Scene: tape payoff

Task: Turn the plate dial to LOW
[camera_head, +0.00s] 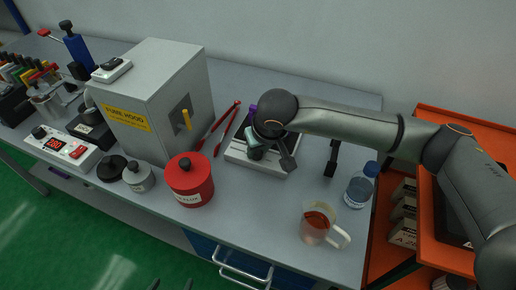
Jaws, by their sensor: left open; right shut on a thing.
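The low pale plate unit (238,155) stands on the bench right of the fume hood, partly covered by my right arm. My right gripper (272,152) reaches down over it from the right. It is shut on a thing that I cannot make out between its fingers. No plate dial or LOW mark can be read here; the hand hides part of the unit. My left gripper (171,284) shows only as dark fingertips at the bottom edge, apart and empty, in front of the bench.
The fume hood (150,95), red canister (190,182), red tongs (220,125) and a heater controller (63,147) with red display stand left. A jug (318,225) and blue-capped bottle (360,187) stand right. The bench front between canister and jug is clear.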

